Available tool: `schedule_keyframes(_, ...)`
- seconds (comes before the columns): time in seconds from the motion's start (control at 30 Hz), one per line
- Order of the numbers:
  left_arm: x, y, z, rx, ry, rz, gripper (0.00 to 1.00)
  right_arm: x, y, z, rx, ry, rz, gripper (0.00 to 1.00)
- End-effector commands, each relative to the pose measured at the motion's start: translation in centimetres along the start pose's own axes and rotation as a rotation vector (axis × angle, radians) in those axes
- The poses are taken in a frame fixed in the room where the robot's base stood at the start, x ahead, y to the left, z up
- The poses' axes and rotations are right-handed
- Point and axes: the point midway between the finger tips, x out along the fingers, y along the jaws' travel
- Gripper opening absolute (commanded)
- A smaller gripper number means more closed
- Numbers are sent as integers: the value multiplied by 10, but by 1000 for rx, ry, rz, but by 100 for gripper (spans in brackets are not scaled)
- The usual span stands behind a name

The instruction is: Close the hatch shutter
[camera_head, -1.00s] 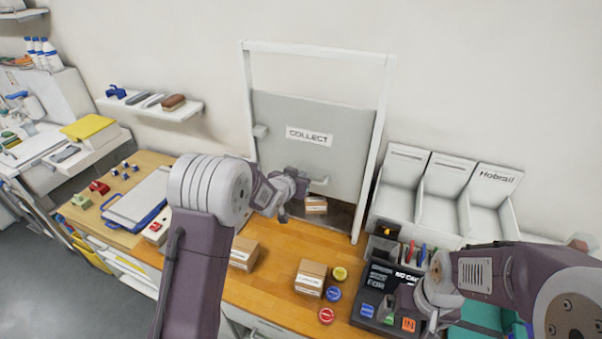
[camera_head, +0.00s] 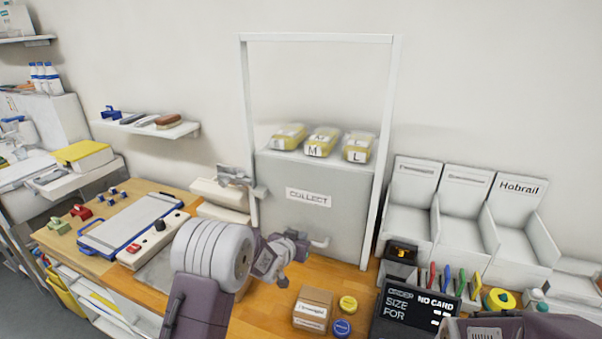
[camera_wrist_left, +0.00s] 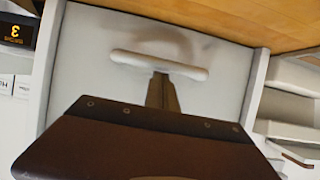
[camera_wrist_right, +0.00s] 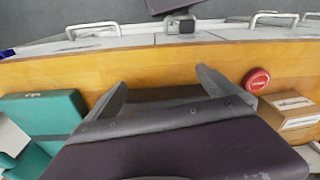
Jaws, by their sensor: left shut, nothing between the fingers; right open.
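The hatch shutter (camera_head: 300,225) is a grey panel labelled COLLECT, in a tall white frame (camera_head: 391,120). Its lower edge looks level with the counter, and no gap shows below it. Its pale handle (camera_head: 320,243) is low on the panel, beside my left gripper (camera_head: 300,240). In the left wrist view the handle (camera_wrist_left: 185,70) lies across the shut, empty fingers (camera_wrist_left: 161,88), very near their tips; I cannot tell if they touch. My right gripper (camera_wrist_right: 160,88) is open and empty over the counter's front edge; the head view does not show its fingers.
Several yellow packs (camera_head: 323,141) show behind the shutter's top edge. A cardboard box (camera_head: 312,309), a yellow disc (camera_head: 348,303) and a blue disc (camera_head: 342,328) lie on the counter. A black sign (camera_head: 409,312) and white bins (camera_head: 466,215) stand to the right.

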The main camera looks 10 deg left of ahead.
Motion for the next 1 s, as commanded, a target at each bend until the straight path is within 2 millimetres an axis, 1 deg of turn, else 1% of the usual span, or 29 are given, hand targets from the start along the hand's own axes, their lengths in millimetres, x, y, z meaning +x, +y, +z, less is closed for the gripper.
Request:
schedule_keyframes(0.03,0,1,9,-1,-23,1,0,0,0,0,0,0,0,100)
schedule_keyframes(0.17,0,1,11,-1,-27,1,0,0,0,0,0,0,0,100)
schedule_keyframes(0.27,-1,1,8,-1,-27,1,0,-3,0,0,0,0,0,100)
schedule_keyframes(0.37,-4,2,-6,0,-22,1,0,-12,0,-1,0,0,0,100)
schedule_keyframes(0.53,-12,5,-46,0,-6,-1,0,-36,-1,-4,0,0,0,100)
schedule_keyframes(0.57,-16,5,-40,-1,-6,-2,0,-28,-1,-3,0,1,0,100)
schedule_keyframes(0.6,-26,5,-37,-1,-5,-3,0,-22,0,-2,0,1,0,100)
schedule_keyframes(0.8,-75,5,-40,-1,-1,-3,0,-16,0,-2,0,0,0,100)
schedule_keyframes(0.9,-92,4,-40,-1,-1,-3,0,-15,0,-2,0,0,0,100)
schedule_keyframes(1.0,-103,5,-41,-1,-1,-3,0,-14,0,-2,0,0,0,100)
